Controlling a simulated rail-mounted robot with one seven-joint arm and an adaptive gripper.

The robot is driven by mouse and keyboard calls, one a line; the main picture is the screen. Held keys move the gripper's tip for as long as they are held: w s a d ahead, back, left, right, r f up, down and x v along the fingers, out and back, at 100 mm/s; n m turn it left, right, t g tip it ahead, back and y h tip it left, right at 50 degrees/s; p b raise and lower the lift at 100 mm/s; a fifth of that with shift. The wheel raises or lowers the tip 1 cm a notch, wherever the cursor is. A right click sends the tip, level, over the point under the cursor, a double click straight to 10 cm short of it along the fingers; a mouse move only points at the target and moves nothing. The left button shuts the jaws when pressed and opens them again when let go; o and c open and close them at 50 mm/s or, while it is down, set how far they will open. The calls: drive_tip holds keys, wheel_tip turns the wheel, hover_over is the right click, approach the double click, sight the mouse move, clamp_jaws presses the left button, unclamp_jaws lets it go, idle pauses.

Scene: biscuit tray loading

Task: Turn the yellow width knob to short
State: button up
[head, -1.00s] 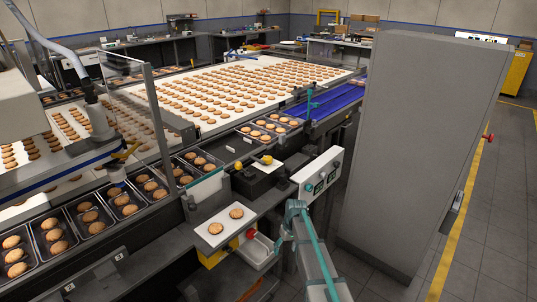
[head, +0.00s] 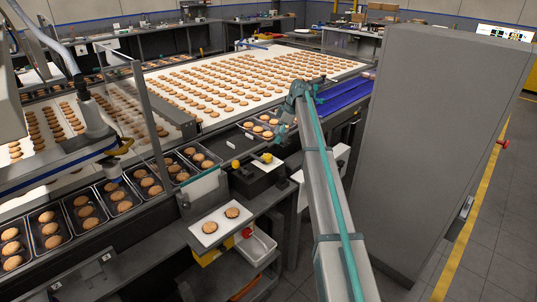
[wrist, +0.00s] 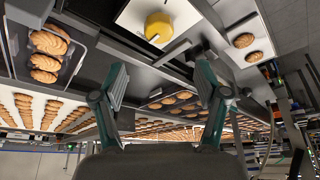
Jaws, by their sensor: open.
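A round yellow knob (wrist: 158,26) on a pale plate shows at the top of the wrist view, with a small mark near its lower edge. In the head view two small yellow knobs show by the black control box, one at its left (head: 236,164) and one on its top (head: 267,157); I cannot tell which is the width knob. My gripper (wrist: 160,85) is open and empty, its two fingers wide apart and clear of the knob. In the head view my gripper (head: 281,132) hangs above and behind the box.
Trays of biscuits (head: 148,182) line the conveyor at left. A clear upright panel (head: 150,110) stands at left. A tall grey cabinet (head: 430,140) stands at right.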

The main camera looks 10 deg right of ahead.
sight(268, 156)
drive_tip(key=p+x, duration=0.3)
drive_tip(key=x, duration=0.8)
drive_tip(key=shift+d, duration=0.15)
drive_tip(key=c, duration=1.2)
drive_tip(key=shift+o, duration=0.2)
